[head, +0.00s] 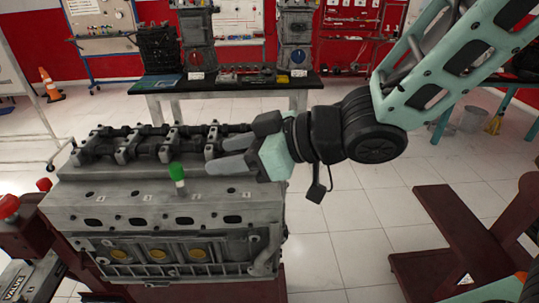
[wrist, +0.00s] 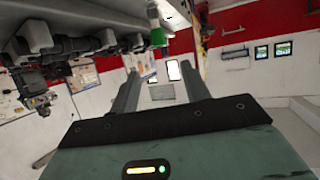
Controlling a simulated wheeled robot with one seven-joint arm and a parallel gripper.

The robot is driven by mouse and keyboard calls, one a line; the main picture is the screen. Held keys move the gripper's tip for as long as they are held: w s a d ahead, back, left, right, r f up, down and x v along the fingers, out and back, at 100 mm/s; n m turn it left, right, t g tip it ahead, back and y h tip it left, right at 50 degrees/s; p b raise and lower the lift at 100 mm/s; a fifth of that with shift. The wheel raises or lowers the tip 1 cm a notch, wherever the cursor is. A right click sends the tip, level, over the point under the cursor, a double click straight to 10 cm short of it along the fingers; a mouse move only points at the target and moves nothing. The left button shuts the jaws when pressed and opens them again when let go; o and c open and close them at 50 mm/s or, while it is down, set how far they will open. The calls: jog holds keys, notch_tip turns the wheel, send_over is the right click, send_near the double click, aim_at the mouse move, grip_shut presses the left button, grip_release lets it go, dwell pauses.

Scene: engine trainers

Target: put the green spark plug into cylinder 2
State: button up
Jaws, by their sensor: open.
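The green spark plug (head: 177,174) stands upright on top of the engine block (head: 130,200), green end up and pale below. Its lower end meets the head's top surface near the third label from the left. Small number labels run along the head's front edge, too small to read, so I cannot tell which cylinder it is at. My gripper (head: 222,153) is open and empty, to the right of the plug, with its fingers pointing left and apart from it. In the wrist view, which looks upside down, the plug (wrist: 154,18) shows at the top, beyond the fingertips (wrist: 160,74).
A dark shaft with rocker parts (head: 150,142) runs along the back of the engine top, close to my fingers. A red stand (head: 455,235) is at the right. A bench (head: 225,84) with parts stands behind. Open tiled floor lies between.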

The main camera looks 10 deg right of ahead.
jog(key=shift+b+v, duration=2.5)
jog(key=shift+v, duration=0.75)
jog(key=w+f+m+h, duration=0.1)
jog(key=w+d+f+m+t+h, duration=0.1)
jog(key=f+h, duration=0.1)
jog(key=w+d+f+t+h, duration=0.1)
jog(key=shift+d+f+m+h, duration=0.2)
jog(key=shift+f+m+h, duration=0.1)
jog(key=shift+m, duration=0.1)
jog(key=s+d+f+m+g+h, duration=0.1)
jog(key=s+d+f+g+h, duration=0.1)
jog(key=s, duration=0.6)
jog(key=s+d+f+m+g+h, duration=0.1)
jog(key=s+f+g+h, duration=0.3)
jog(key=f, duration=0.5)
jog(key=s+d+g, duration=0.1)
jog(key=s+g, duration=0.1)
jog(key=s, duration=0.1)
jog(key=shift+s+d+h, duration=0.15)
jog(key=shift+s+h, duration=0.2)
jog(key=shift+h, duration=0.05)
